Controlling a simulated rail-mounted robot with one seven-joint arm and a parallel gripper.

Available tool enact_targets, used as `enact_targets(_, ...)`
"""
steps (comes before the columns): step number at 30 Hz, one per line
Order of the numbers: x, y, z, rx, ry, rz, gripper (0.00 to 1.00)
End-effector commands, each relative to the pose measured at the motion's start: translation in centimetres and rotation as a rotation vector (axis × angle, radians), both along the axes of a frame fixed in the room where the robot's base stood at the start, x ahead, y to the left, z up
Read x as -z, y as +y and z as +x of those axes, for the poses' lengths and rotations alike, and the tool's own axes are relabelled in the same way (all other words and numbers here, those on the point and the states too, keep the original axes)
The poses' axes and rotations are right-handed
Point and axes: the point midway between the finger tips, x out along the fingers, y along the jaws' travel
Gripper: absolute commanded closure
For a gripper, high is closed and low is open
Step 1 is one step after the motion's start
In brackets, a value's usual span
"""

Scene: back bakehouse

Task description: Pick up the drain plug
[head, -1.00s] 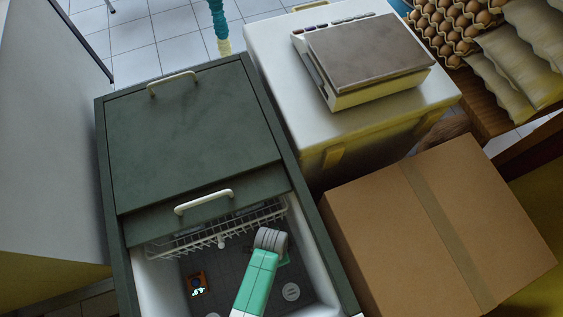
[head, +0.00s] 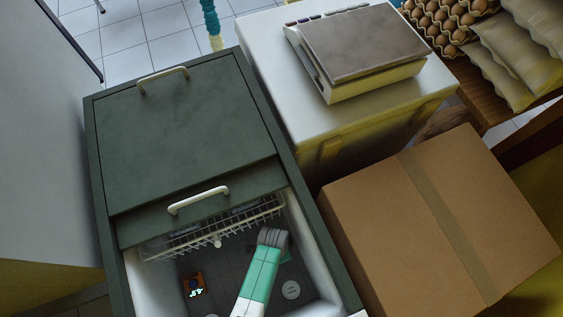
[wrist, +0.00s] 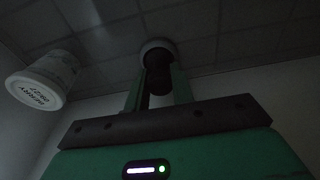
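In the wrist view, a round piece with a pale rim and a dark body (wrist: 158,80), which looks like the drain plug, sits between the two fingers of my gripper (wrist: 159,73). The fingers flank the dark body closely. Whether both press on it is too dark to tell. In the head view my green and white arm reaches down into the open front of the dark green chest (head: 185,120). My fingertips and the plug are hidden there.
A white tub (wrist: 45,78) marked BERRY stands left in the wrist view. A wire basket (head: 215,232) hangs inside the chest. A cardboard box (head: 440,225) stands to the right.

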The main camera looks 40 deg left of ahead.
Motion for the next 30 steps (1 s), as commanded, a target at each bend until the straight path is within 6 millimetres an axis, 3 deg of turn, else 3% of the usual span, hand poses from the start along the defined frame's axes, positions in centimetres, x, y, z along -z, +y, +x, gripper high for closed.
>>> enact_targets(8, -0.2, 0.0, 0.0, 0.0, 0.0, 0.0, 0.99)
enact_targets(14, -2.9, 0.0, 0.1, 0.0, -0.003, 0.001, 0.99)
enact_targets(30, -21.9, 0.0, 0.1, 0.001, -0.004, 0.001, 0.99)
